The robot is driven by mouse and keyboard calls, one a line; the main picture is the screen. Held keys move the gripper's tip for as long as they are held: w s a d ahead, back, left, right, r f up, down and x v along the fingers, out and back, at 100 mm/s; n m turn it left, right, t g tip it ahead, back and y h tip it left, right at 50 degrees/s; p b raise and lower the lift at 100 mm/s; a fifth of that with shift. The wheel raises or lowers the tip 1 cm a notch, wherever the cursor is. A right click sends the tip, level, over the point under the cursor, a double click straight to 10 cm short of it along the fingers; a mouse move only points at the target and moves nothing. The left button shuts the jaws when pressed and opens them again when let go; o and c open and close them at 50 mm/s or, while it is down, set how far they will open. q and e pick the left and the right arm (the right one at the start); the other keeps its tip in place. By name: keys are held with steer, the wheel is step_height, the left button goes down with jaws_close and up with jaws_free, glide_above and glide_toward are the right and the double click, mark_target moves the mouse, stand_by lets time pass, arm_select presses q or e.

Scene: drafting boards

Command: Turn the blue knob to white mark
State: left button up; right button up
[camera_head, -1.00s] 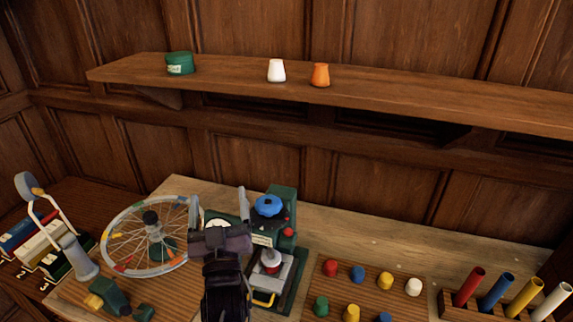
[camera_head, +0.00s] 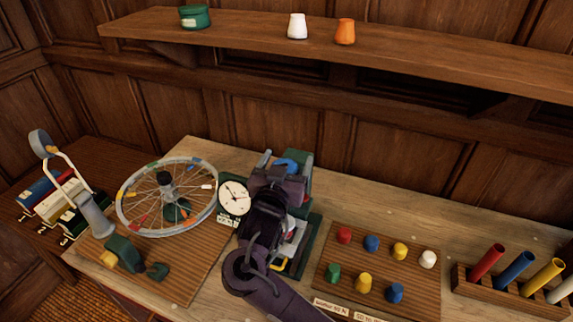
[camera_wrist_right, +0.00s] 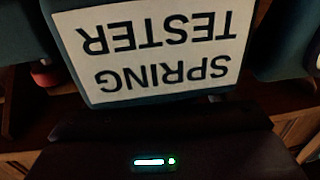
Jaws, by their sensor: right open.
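The blue knob (camera_head: 289,164) sits on top of the green spring tester (camera_head: 306,163) and is partly hidden by my right gripper. My right gripper (camera_head: 284,162) is open, with its fingers reaching to either side of the knob; I cannot tell if they touch it. In the right wrist view a white "SPRING TESTER" label (camera_wrist_right: 155,45) fills the upper part, upside down and very close. The white mark cannot be made out. A round white dial (camera_head: 235,196) stands left of my gripper. My left gripper is not in view.
A spoked wheel (camera_head: 130,208) stands to the left on a wooden board. A board of coloured pegs (camera_head: 380,272) lies to the right, beside a rack of coloured tubes (camera_head: 500,289). A shelf (camera_head: 420,49) with a green tin and two small pots runs above.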

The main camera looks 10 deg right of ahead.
steer(key=shift+c, duration=1)
steer(key=c, duration=0.8)
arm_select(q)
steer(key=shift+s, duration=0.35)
